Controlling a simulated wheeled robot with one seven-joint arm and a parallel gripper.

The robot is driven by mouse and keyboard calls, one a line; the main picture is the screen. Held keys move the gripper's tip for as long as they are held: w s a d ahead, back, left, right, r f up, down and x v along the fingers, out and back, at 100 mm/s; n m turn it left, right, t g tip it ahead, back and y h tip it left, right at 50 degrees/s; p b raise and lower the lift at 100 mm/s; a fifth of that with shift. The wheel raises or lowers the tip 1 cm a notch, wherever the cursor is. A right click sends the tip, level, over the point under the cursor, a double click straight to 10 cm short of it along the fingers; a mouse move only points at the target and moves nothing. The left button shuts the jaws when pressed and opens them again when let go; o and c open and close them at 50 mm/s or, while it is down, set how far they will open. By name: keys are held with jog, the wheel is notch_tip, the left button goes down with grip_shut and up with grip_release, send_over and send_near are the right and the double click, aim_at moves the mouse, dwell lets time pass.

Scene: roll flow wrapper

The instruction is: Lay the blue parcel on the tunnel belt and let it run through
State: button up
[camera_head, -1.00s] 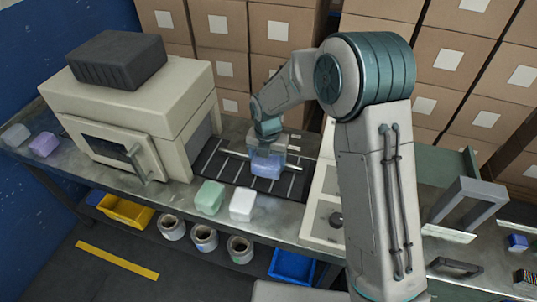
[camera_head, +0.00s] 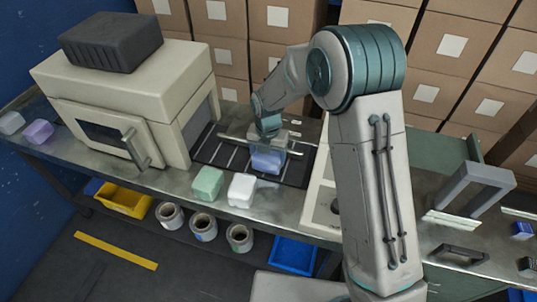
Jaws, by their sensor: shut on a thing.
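The blue parcel (camera_head: 267,161) is at the black slatted tunnel belt (camera_head: 221,153), on the part in front of the tunnel mouth. My gripper (camera_head: 268,146) is over the parcel and shut on it. I cannot tell whether the parcel's underside touches the belt. The cream tunnel machine (camera_head: 130,95) stands to the left, its opening facing the belt.
A green parcel (camera_head: 207,184) and a white parcel (camera_head: 242,190) lie on the bench in front of the belt. A purple parcel (camera_head: 38,132) lies at the far left. A grey metal frame (camera_head: 474,185) stands at the right. Stacked cartons (camera_head: 285,45) close off the back.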

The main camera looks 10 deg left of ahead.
jog(key=o, duration=1.2)
notch_tip(320, 180, up, 14)
jog(key=shift+b, duration=0.45)
